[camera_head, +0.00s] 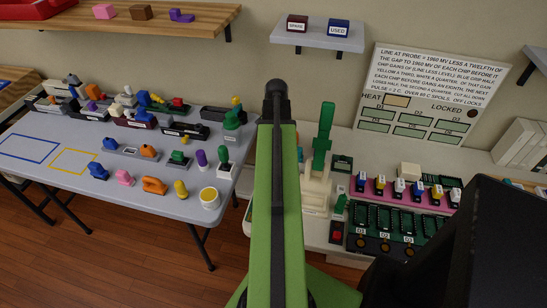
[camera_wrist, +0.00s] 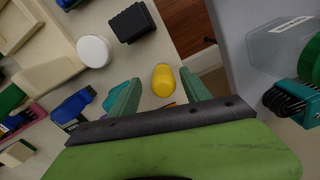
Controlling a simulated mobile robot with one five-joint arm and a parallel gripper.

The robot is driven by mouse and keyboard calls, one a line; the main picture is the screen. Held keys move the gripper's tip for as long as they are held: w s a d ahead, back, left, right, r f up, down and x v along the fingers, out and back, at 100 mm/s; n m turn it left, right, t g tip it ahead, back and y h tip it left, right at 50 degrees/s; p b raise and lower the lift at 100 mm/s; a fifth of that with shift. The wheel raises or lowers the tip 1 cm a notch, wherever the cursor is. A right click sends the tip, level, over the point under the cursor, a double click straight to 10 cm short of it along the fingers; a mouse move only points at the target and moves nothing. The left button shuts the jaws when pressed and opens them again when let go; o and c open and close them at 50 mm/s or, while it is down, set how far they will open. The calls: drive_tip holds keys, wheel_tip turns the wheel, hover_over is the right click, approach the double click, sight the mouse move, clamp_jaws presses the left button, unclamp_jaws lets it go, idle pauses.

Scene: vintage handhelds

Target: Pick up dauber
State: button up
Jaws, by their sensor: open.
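A small yellow rounded piece (camera_wrist: 163,80) lies on the pale counter in the wrist view, near the counter's edge. It may be the dauber, but no label shows. My gripper (camera_wrist: 159,77) is open, with one green finger on each side of the yellow piece. I cannot tell how far above it the fingertips are, and no contact is visible. In the head view my green arm hides the gripper and this spot. A teal piece (camera_wrist: 113,97) lies just left of the left finger, partly covered by it.
A black block (camera_wrist: 132,23) and a white round piece (camera_wrist: 93,51) stand beyond the fingers. A blue piece (camera_wrist: 73,106) lies to the left. A grey table (camera_head: 60,190) with several small tools stands left of the counter (camera_head: 345,145), with a floor gap between.

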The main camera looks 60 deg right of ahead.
wheel_tip(320, 180, down, 3)
drive_tip(key=shift+r+b, duration=0.1)
drive_tip(key=shift+b, duration=0.65)
drive_tip(key=shift+r, duration=0.15)
clamp_jaws()
